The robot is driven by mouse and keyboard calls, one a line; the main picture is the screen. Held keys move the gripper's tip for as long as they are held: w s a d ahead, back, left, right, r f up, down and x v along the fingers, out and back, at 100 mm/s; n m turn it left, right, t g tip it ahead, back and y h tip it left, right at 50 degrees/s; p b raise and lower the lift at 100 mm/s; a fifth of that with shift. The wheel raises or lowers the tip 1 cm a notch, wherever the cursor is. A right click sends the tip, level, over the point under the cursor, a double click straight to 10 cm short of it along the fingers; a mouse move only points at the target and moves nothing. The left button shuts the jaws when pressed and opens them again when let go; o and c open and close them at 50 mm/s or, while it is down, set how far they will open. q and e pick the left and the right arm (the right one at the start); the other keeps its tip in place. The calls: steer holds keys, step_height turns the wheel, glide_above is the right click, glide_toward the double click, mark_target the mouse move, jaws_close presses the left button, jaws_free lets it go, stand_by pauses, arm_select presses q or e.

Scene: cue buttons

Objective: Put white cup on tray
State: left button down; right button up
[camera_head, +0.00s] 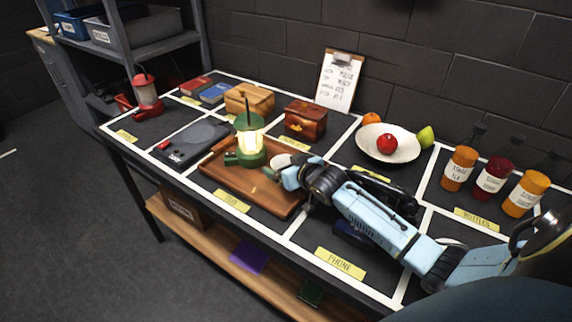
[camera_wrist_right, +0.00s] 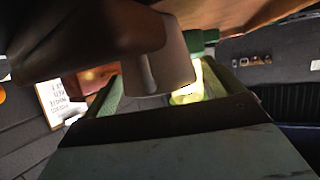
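The white cup (camera_head: 281,160) shows as a small pale shape on the brown wooden tray (camera_head: 277,205), toward its right part, and is partly hidden by my right gripper (camera_head: 274,173). In the right wrist view the cup (camera_wrist_right: 160,72) looks grey in shadow, between the green-edged fingers of my right gripper (camera_wrist_right: 160,92). The fingers stand apart, and a gap shows between the cup and the right-hand finger. Whether the cup touches the tray cannot be told. My left gripper is not in view.
A lit green lantern (camera_head: 250,141) stands on the tray close to my right gripper. A wooden box (camera_head: 249,100), a dark red box (camera_head: 305,120) and a white fruit bowl (camera_head: 388,148) are behind. A dark flat device (camera_head: 192,140) lies left of the tray.

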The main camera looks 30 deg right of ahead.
steer(key=shift+r, duration=0.1)
steer(key=shift+s+r, duration=0.15)
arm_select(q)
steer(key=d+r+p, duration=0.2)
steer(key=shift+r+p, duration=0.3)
arm_select(e)
steer(key=v, duration=1.1)
steer(key=shift+s, duration=0.3)
